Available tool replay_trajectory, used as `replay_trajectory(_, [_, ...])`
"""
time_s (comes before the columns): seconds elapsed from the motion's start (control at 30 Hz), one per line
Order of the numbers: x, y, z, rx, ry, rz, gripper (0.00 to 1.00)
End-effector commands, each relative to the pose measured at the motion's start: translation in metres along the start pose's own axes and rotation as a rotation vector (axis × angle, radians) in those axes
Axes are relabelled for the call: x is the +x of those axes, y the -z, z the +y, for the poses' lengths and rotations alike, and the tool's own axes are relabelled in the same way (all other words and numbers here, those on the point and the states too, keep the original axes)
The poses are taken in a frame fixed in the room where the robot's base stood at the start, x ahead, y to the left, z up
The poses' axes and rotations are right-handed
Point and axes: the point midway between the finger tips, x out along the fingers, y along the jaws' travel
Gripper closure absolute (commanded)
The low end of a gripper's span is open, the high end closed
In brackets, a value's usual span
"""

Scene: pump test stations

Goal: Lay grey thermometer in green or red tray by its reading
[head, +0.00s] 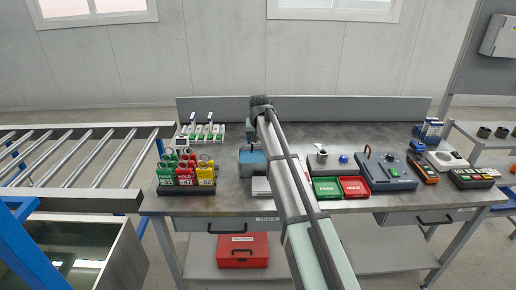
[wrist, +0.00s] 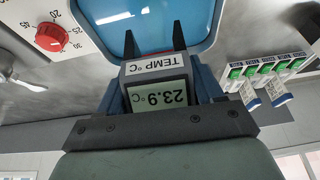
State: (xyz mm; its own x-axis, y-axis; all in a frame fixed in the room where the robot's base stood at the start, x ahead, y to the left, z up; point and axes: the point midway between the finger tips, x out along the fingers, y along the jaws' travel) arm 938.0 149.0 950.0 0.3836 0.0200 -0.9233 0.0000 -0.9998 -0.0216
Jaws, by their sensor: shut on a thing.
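My gripper (wrist: 156,46) is shut on the grey thermometer (wrist: 157,88). Its display shows upside down in the wrist view and reads 23.9 °C, under a "TEMP °C" label. In the head view my gripper (head: 254,142) is over the blue bath (head: 252,158), and the thermometer cannot be made out there. In the wrist view the blue-rimmed bath (wrist: 95,12) lies beyond the fingertips. Whether the thermometer's tip touches its contents is hidden. The green PASS tray (head: 327,189) and the red HOLD tray (head: 354,188) stand side by side to the right; both look empty.
A white dial panel with a red knob (wrist: 50,38) is beside the bath. Tagged holders (head: 186,178) stand at the left. A rack (head: 202,132) is behind them. A blue-grey device (head: 388,172) stands right of the trays. My arm crosses the bench left of the trays.

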Motion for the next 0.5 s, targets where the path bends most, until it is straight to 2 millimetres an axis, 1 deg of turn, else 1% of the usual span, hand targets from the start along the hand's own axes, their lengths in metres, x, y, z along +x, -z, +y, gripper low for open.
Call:
replay_trajectory(0.1, [-0.011, 0.005, 0.000, 0.000, 0.000, -0.001, 0.78])
replay_trajectory(0.23, [-0.016, 0.007, 0.000, 0.001, -0.001, 0.000, 0.78])
replay_trajectory(0.3, [-0.017, 0.008, 0.005, 0.005, -0.003, 0.000, 0.78])
replay_trajectory(0.37, [-0.016, 0.009, 0.013, 0.013, -0.007, 0.000, 0.78])
replay_trajectory(0.47, [-0.016, 0.012, 0.037, 0.037, -0.018, 0.001, 0.78])
replay_trajectory(0.5, [-0.015, 0.014, 0.049, 0.050, -0.024, 0.001, 0.78])
